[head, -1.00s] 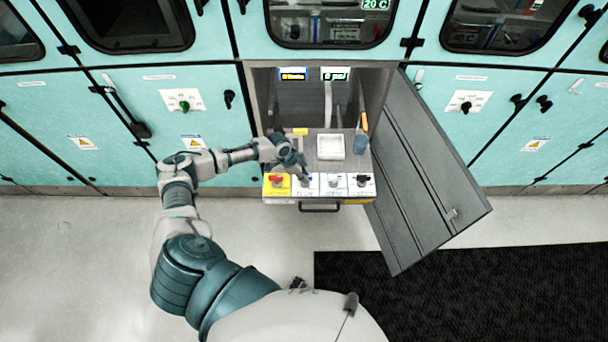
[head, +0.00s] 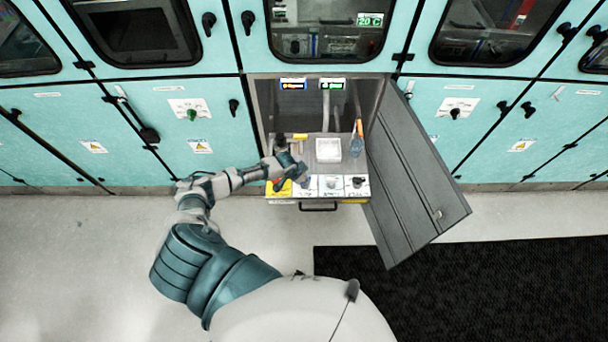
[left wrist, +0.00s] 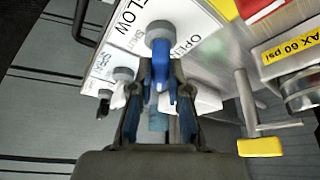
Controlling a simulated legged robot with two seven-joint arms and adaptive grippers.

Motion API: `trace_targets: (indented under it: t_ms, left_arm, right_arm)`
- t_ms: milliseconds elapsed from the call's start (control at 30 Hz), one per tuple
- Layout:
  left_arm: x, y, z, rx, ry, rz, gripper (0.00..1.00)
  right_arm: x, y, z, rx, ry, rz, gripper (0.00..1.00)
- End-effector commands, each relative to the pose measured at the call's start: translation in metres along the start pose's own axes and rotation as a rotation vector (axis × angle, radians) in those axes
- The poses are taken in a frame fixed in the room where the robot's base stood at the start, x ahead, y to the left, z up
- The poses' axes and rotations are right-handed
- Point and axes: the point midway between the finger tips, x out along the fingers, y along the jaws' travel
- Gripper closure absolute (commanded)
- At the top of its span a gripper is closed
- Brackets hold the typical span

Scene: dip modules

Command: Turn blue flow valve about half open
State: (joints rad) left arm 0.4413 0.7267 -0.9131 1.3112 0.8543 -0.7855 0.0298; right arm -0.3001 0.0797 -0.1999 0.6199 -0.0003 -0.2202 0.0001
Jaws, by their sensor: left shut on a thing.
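The blue flow valve (left wrist: 159,62) has a blue lever under a grey round hub, on a white plate lettered FLOW and OPEN (left wrist: 190,35) in the left wrist view. My left gripper (left wrist: 158,85) is shut on the blue lever, with one finger on each side of it. In the head view my left gripper (head: 297,173) reaches in from the left over the drawer's row of valves and hides most of the blue valve. My right gripper is in neither view.
A red valve on a yellow plate (head: 273,191) sits left of it, more valves (head: 331,183) right. A white tray (head: 328,150) and blue bottle (head: 355,145) stand behind. A yellow-tipped lever (left wrist: 260,147) is close by. The grey door (head: 415,180) hangs open at right.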

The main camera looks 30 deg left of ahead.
Motion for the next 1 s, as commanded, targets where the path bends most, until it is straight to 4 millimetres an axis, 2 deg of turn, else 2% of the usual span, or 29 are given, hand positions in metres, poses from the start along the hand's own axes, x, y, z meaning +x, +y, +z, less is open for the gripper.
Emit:
trace_targets:
  t_ms: [200,667,700,800,1000]
  left_arm:
    - [-0.001,-0.001,0.0009,-0.056,-0.003,-0.025,1.0]
    - [0.0002,-0.0015,0.001,-0.069,-0.002,-0.031,1.0]
    - [0.0002,-0.0014,0.001,-0.069,-0.002,-0.031,0.79]
    - [0.0003,-0.0012,0.0009,-0.069,-0.002,-0.031,0.58]
    - [0.0004,-0.0005,0.0003,-0.068,-0.001,-0.029,0.58]
  right_arm:
    - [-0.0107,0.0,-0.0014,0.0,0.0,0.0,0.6]
    - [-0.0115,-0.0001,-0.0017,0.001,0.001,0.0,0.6]
    - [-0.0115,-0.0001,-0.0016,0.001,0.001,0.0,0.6]
    - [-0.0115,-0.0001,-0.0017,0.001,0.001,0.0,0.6]
    - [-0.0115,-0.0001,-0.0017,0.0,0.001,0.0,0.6]
